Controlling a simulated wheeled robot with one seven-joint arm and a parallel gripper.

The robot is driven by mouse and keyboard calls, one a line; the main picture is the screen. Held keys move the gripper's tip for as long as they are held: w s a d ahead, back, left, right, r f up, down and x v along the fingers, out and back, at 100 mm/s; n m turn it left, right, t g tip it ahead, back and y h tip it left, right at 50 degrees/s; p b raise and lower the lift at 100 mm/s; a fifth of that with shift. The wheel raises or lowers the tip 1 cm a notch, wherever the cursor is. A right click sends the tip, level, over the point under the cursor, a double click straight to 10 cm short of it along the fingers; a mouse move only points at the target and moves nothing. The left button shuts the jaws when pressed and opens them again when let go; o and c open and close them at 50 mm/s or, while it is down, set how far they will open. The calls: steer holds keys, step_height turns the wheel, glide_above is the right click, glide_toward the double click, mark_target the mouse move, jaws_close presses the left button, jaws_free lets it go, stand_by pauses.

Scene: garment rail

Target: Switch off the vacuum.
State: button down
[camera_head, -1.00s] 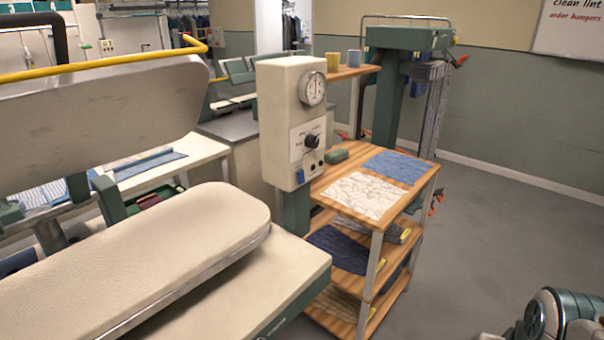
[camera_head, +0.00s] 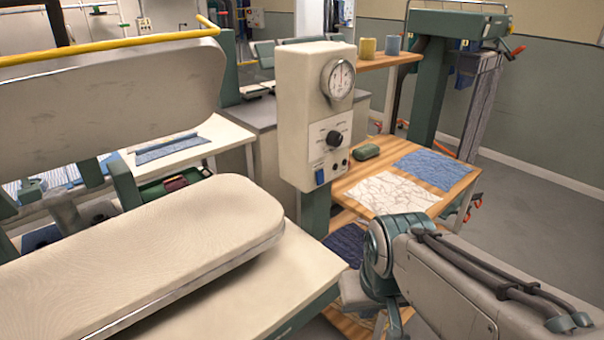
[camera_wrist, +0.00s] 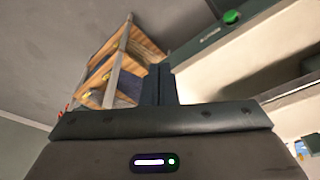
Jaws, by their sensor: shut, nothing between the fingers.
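A cream control box (camera_head: 302,120) stands on a green post beside the pressing table. It carries a round gauge (camera_head: 337,78), a black knob (camera_head: 334,138), a blue rocker switch (camera_head: 320,177) and small black buttons. Its lettering is too small to read, so I cannot tell which control is the vacuum's. In the wrist view a round green button (camera_wrist: 232,17) shows on a dark green panel edge of the table. My gripper (camera_wrist: 160,80) points up the wrist picture with its dark fingers together and empty, apart from that button. In the head view my gripper is out of sight.
The padded pressing board (camera_head: 150,240) and raised upper plate (camera_head: 110,95) fill the left. A wooden shelf cart (camera_head: 445,200) with folded cloths stands right of the box, close to my arm. Open grey floor (camera_head: 520,190) lies right.

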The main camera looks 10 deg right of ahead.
steer(key=shift+s+d, duration=0.1)
steer(key=shift+d, duration=0.05)
steer(key=w+a+m+t+y+b, duration=0.15)
steer(key=w+a+m+y, duration=0.3)
steer(key=w+y, duration=0.6)
steer(key=w+d+r+m+t+b, duration=0.2)
steer(key=w+d+m+t, duration=0.4)
steer(key=w+d+t, duration=0.3)
steer(key=w+d+h, duration=0.1)
steer(key=w+d, duration=0.2)
steer(key=w, duration=0.2)
steer(key=shift+w+d, duration=0.3)
steer(key=shift+w, duration=0.05)
steer(key=shift+r, duration=0.1)
